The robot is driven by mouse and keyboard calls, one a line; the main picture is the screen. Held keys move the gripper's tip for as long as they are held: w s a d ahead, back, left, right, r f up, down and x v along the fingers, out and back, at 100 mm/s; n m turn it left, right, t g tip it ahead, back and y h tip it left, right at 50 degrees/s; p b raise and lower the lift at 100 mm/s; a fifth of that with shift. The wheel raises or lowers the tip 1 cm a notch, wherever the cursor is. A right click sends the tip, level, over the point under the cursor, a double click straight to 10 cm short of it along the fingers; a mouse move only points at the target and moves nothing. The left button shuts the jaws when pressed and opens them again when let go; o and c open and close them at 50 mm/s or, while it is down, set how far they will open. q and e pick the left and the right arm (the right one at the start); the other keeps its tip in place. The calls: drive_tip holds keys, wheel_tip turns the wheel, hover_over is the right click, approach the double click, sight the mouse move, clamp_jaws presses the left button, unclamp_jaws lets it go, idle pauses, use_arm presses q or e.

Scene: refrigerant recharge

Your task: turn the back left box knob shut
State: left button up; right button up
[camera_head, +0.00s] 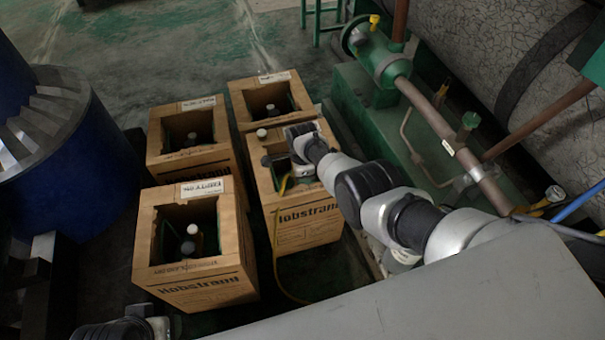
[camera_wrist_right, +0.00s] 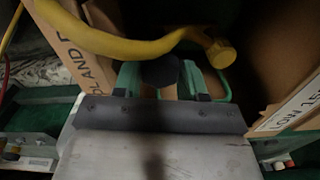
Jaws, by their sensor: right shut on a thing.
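The back left box (camera_head: 160,163) is a cardboard box with an open top; a small dark knob (camera_head: 191,137) shows inside it, with no gripper near. My right gripper (camera_head: 298,172) reaches down into the front right box (camera_head: 310,221), and my wrist hides part of that opening. In the right wrist view, the green fingers of my right gripper (camera_wrist_right: 160,80) are shut on a round dark knob (camera_wrist_right: 160,70). Whether the knob has turned cannot be told. My left gripper is not in view; only a dark part of my arm shows at the bottom left.
A yellow hose (camera_wrist_right: 130,45) crosses just beyond the gripped knob and hangs down the front right box. The front left box (camera_head: 202,290) and back right box (camera_head: 240,103) stand close by. Green machinery with pipes (camera_head: 440,125) is at right, a blue drum (camera_head: 70,190) at left.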

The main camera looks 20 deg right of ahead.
drive_tip(key=m, duration=0.5)
drive_tip(key=shift+d, duration=0.1)
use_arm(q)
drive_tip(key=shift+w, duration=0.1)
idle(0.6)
use_arm(e)
drive_tip(key=o, duration=0.9)
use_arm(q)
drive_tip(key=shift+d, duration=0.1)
use_arm(e)
drive_tip(key=shift+f, duration=0.1)
drive_tip(key=shift+s, duration=0.1)
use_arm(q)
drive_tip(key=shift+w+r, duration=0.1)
